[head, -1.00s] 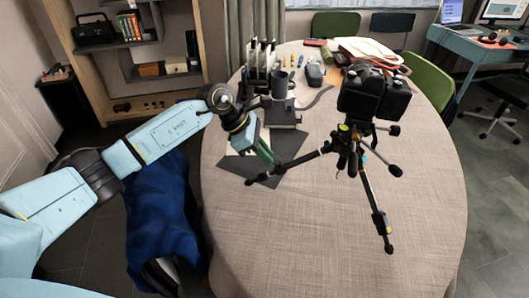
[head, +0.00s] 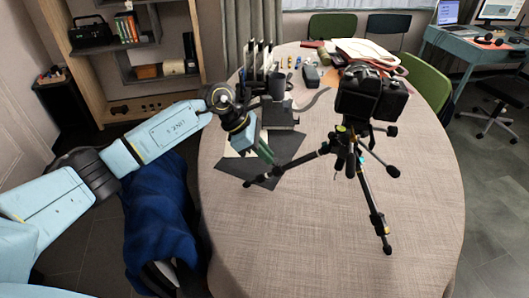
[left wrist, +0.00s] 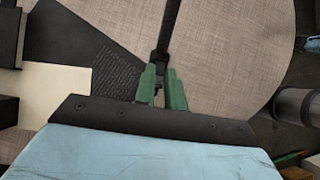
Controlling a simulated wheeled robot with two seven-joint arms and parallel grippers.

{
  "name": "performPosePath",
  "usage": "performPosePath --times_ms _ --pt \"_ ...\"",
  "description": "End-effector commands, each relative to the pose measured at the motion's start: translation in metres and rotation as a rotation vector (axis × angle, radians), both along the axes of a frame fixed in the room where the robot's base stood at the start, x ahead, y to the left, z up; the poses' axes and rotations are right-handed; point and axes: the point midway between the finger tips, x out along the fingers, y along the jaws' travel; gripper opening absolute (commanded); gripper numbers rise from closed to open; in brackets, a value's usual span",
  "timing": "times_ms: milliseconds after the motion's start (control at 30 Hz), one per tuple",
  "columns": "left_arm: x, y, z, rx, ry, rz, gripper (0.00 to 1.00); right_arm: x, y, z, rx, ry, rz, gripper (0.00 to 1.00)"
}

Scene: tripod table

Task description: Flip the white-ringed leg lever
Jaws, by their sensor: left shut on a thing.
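The black tripod (head: 352,162) stands on the table with a dark camera (head: 371,95) on top. One leg (head: 305,157) runs down to the left; another leg (head: 376,212) points to the front. My left gripper (head: 270,158) is at the lower part of the left leg. In the left wrist view its green fingers (left wrist: 161,88) are closed together at the black leg (left wrist: 168,35), which runs up from between the tips. The fingers hide what they hold, likely a lever of this leg. No white ring can be made out clearly. My right gripper is not in view.
Dark sheets (head: 285,150) lie under the left leg. A dark mug (head: 277,86) and a rack (head: 258,60) stand behind my left gripper. Several small items and a grey case (head: 311,75) lie at the back. The table's front (head: 330,245) is clear.

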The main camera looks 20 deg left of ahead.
Motion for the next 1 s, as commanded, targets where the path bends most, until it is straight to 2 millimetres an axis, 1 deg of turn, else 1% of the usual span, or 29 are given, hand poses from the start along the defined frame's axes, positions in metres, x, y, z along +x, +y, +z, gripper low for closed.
performPosePath --times_ms 233,500,533,600,633,1000 --pt "0.002 -0.0045 0.0039 -0.005 -0.004 -0.001 0.04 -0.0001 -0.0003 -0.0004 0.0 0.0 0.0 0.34" --pt "0.0019 -0.0055 0.0039 -0.005 -0.003 -0.002 0.04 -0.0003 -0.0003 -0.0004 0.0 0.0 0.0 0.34" --pt "0.0019 -0.0055 0.0039 -0.005 -0.003 -0.002 0.15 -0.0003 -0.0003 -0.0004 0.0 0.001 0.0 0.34" --pt "0.0018 -0.0053 0.0037 -0.004 -0.002 -0.001 0.25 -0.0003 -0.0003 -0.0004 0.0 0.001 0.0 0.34" --pt "0.0018 -0.0052 0.0035 -0.004 -0.002 -0.001 0.26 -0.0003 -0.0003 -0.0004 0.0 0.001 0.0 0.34" --pt "0.0014 -0.004 0.0026 -0.001 0.0 0.0 0.26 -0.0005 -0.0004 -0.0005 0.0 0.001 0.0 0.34"
